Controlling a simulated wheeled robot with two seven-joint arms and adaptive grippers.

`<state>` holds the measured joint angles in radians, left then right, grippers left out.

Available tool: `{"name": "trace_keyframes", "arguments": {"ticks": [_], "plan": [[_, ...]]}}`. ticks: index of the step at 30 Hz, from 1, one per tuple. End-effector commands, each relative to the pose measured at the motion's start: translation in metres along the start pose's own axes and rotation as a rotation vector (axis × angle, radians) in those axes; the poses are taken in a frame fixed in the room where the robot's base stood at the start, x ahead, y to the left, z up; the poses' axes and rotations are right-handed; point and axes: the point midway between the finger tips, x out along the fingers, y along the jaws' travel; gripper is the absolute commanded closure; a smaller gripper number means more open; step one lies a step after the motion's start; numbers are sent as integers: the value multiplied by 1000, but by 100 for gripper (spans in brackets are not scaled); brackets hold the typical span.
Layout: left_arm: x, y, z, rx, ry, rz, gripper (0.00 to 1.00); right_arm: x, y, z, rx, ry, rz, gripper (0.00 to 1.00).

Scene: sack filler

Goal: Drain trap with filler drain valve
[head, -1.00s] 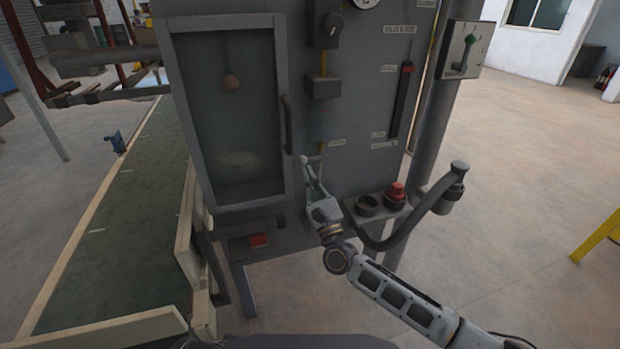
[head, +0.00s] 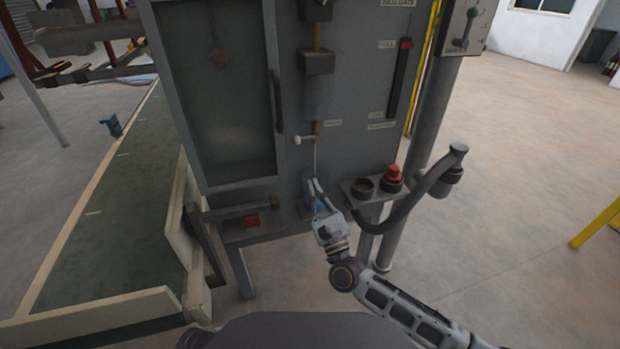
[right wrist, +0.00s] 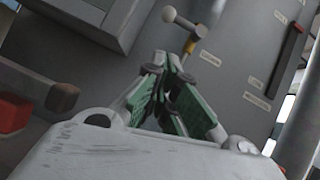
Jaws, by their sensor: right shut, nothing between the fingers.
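The drain valve is a small brass fitting (head: 315,128) low on the grey filler panel, with a pale round-ended handle (head: 300,139) lying sideways to the left. It also shows in the right wrist view (right wrist: 190,44). A thin pale vertical line (head: 315,160) runs down below it; it looks like a stream. My right gripper (head: 313,184) is below the valve, apart from the handle, shut and empty. A bluish patch (head: 307,192) is partly hidden behind it. My left gripper is out of view.
A hose (head: 424,192) and a red-topped button (head: 393,175) on a shelf stand to the right of my gripper. A brown-ended lever (head: 245,209) and red block (head: 252,220) are on the left. A glazed door (head: 218,95) and green conveyor (head: 95,230) lie further left.

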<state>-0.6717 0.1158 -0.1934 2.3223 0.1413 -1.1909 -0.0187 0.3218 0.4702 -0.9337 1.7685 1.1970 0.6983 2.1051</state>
Motion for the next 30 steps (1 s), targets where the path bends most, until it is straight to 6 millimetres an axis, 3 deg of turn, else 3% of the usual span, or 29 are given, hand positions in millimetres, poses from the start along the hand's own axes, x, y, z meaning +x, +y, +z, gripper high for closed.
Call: {"name": "trace_keyframes", "arguments": {"ticks": [10,30], "plan": [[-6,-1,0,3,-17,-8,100,-33,0,0,1,0,0,100],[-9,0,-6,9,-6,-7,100,-36,0,0,-2,-1,0,100]]}}
